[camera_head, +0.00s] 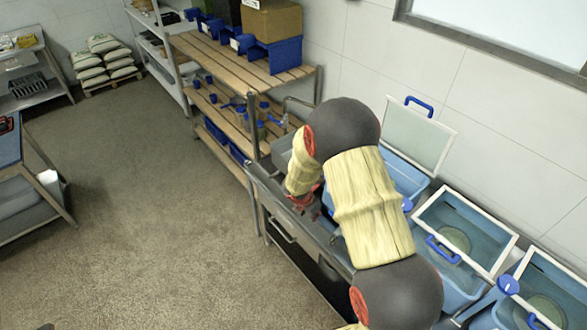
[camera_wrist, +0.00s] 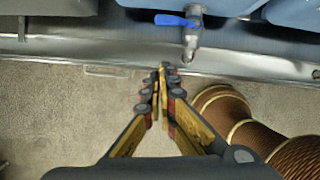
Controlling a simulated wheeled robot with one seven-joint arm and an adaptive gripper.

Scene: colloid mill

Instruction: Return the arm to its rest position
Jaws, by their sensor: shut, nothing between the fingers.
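My arm crosses the right half of the head view in front of the steel counter (camera_head: 285,205). In the head view my gripper is mostly hidden behind my arm; a dark and red part of it (camera_head: 305,200) shows at the counter's front side. In the wrist view my gripper (camera_wrist: 162,66) is shut and empty, its yellow and black fingers meeting at the tips. The tips appear close to the counter's steel edge (camera_wrist: 60,50) in the picture; I cannot tell whether they touch it. A tap with a blue handle (camera_wrist: 178,20) is just beyond them.
Blue tanks with clear lids (camera_head: 465,230) line the right. A wooden shelf (camera_head: 205,55) with blue bins stands behind the counter. White sacks (camera_head: 105,58) lie at the back left, and a table (camera_head: 30,165) stands at the left edge. The floor (camera_head: 150,220) between is clear.

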